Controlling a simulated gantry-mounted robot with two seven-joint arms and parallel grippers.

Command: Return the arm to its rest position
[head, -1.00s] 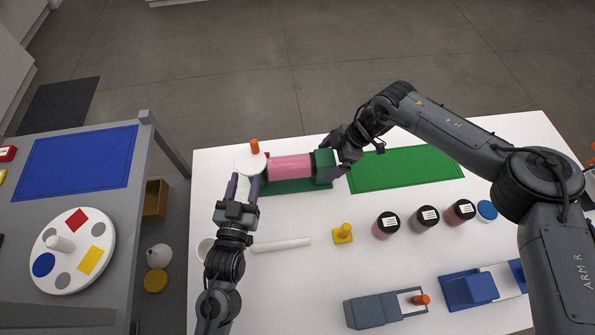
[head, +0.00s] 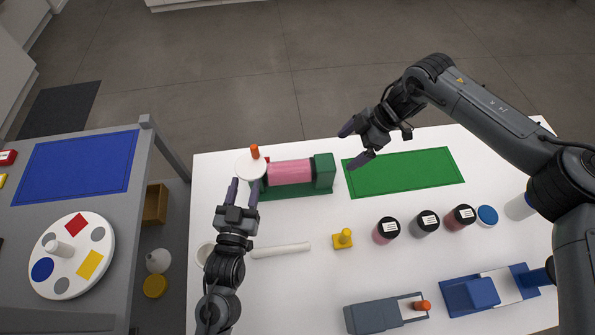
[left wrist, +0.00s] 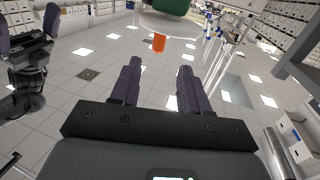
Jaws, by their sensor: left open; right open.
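My right gripper (head: 357,144) is open and empty. It hangs in the air above the left end of the green mat (head: 410,172), to the right of the green holder (head: 324,170) with the pink cylinder (head: 289,172). My left gripper (head: 243,192) is open, its two fingers pointing at the white disc (head: 247,166) with the orange handle (head: 255,151) at the holder's left end. In the left wrist view the open fingers (left wrist: 157,88) have nothing between them, and the orange handle (left wrist: 159,42) shows beyond them. Whether the fingers touch the disc cannot be told.
Several lidded jars, including a pink one (head: 386,231), stand right of a yellow knobbed block (head: 343,239). A white rod (head: 281,250) lies near my left arm. Grey (head: 372,316) and blue (head: 470,294) devices stand at the front. A grey side table (head: 123,219) is at left.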

